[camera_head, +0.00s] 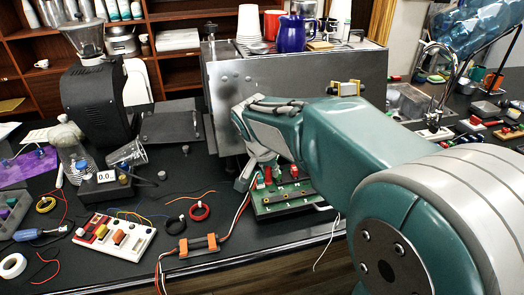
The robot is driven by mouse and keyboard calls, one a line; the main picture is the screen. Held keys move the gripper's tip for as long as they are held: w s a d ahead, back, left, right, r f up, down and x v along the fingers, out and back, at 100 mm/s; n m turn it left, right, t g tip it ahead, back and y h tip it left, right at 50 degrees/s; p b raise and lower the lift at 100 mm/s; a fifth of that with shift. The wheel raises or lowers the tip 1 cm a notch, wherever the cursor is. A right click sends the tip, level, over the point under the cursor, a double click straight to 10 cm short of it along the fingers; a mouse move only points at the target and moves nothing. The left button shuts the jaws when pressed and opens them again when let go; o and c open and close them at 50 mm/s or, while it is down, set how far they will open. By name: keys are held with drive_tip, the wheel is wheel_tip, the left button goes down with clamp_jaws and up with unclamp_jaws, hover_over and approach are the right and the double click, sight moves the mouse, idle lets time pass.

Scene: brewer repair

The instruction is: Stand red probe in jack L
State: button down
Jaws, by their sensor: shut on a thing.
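My gripper (259,172) points down at the left end of a green board (300,208) in front of the metal brewer. My teal wrist and arm hide most of its fingers and the board's back part. It is shut on what looks like the red probe (268,174), a small red upright piece just under the wrist. Whether its tip touches the board or sits in a jack is too small to tell. A row of small brass-coloured and red fittings shows on the board. I cannot read any label, so jack L cannot be told apart.
The big metal brewer (290,90) stands behind the board, with cups and a blue jug (292,34) on top. Left of the board lie an orange-ended device (198,245) with wires, a white block (117,237) with coloured knobs, and wire coils. A black grinder (98,110) stands back left.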

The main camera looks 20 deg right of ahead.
sight(266, 180)
drive_tip(key=shift+w+a+f, duration=0.15)
drive_tip(key=shift+w+f, duration=0.05)
drive_tip(key=shift+f, duration=0.25)
drive_tip(key=shift+w+a+f, duration=0.15)
drive_tip(key=shift+f, duration=0.3)
wheel_tip(266, 180, down, 2)
drive_tip(key=shift+d+f, duration=0.1)
drive_tip(key=shift+d, duration=0.05)
drive_tip(key=shift+f, duration=0.85)
drive_tip(key=shift+f, duration=0.75)
idle(1.1)
drive_tip(key=c, duration=0.6)
unclamp_jaws()
